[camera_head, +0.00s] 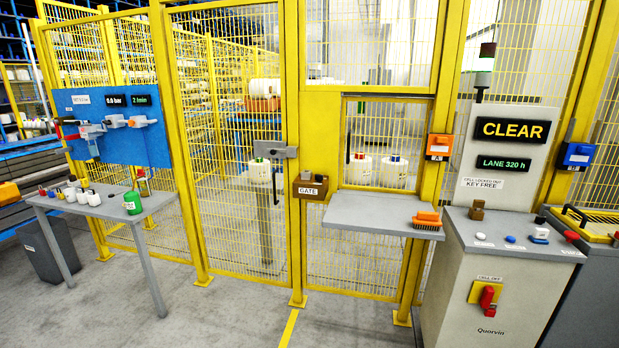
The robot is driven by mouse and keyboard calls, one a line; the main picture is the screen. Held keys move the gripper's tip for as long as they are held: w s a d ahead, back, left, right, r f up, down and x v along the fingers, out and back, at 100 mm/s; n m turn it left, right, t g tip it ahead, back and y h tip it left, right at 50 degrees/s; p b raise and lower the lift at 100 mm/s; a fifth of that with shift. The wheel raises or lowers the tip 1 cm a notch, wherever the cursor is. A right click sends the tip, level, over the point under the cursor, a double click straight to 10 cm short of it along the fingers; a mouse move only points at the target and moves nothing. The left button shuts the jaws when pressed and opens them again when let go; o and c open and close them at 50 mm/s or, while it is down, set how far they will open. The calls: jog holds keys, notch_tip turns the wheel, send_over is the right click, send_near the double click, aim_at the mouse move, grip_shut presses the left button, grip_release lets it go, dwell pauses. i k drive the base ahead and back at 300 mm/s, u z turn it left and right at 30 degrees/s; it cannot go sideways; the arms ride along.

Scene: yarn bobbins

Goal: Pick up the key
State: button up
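I cannot make out a key for certain. A small brown blocky piece (477,210) stands at the back left of the console top (500,232); it may be the key, but it is too small to tell. A label above it on the grey panel (483,183) reads "KEY FREE". A brown box (310,188) marked "GATE" is fixed to the yellow fence post beside the gate. My gripper is not in view.
A grey shelf (375,218) with an orange brush (427,220) juts out left of the console. A red switch (488,296) is on the console front. A side table (110,204) with several small items stands at left. The floor between is clear.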

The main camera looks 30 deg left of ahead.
aim_at(478, 204)
jog(key=i, duration=1.45)
jog(key=u, duration=0.05)
